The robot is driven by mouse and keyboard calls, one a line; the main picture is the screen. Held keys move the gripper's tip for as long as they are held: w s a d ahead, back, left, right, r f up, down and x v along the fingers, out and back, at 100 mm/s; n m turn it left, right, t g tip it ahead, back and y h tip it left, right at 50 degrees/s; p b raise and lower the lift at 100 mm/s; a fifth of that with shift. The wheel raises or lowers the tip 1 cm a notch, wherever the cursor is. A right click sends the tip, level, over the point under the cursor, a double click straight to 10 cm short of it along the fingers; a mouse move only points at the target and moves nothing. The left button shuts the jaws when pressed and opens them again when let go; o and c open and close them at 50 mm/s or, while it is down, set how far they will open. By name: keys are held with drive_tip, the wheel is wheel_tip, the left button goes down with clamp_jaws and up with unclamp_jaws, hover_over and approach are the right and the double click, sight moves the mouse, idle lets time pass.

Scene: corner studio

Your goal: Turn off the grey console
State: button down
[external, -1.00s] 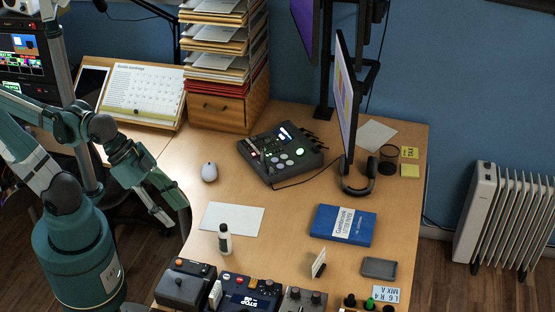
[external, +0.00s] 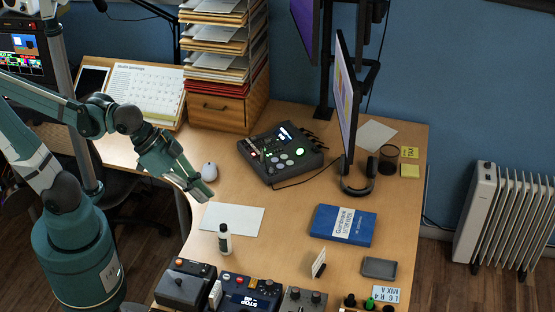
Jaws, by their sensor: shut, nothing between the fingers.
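The grey console (external: 283,153) sits on the desk near its back, left of the monitor. Its small screen and several buttons are lit, one of them bright green. My gripper (external: 206,193) is shut and empty. It hangs over the left part of the desk, left of and nearer the camera than the console, apart from it. The fingertips are close to the white mouse (external: 209,171) and the white paper sheet (external: 232,218) in the picture.
A monitor (external: 346,105) and headphones (external: 358,184) are right of the console. A wooden drawer unit (external: 222,113) with paper trays stands behind. Several control boxes (external: 247,291) line the front edge. Bare desk lies between sheet and console.

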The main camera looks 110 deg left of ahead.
drive_tip(key=w+a+n+y+p, duration=0.1)
drive_tip(key=w+a+n+y, duration=0.1)
drive_tip(key=w+a, duration=0.85)
drive_tip(key=w+a+n+y+p, duration=0.15)
drive_tip(key=w+a, duration=0.35)
drive_tip(key=a, duration=1.1)
drive_tip(key=a+f+n, duration=0.1)
drive_tip(key=a+f, duration=0.3)
drive_tip(key=a, duration=0.6)
drive_tip(key=a+f+n+g+y, duration=0.1)
drive_tip(key=a+f, duration=0.3)
drive_tip(key=a, duration=0.6)
drive_tip(key=a+f+n+y, duration=0.1)
drive_tip(key=a+f, duration=0.2)
drive_tip(key=a, duration=0.7)
drive_tip(key=shift+s+a+f+g+p, duration=0.15)
drive_tip(key=shift+a+f+g+p, duration=0.2)
drive_tip(key=shift+a+f+g, duration=0.05)
drive_tip(key=shift+a+f+n+y, duration=0.1)
drive_tip(key=shift+n+y, duration=0.15)
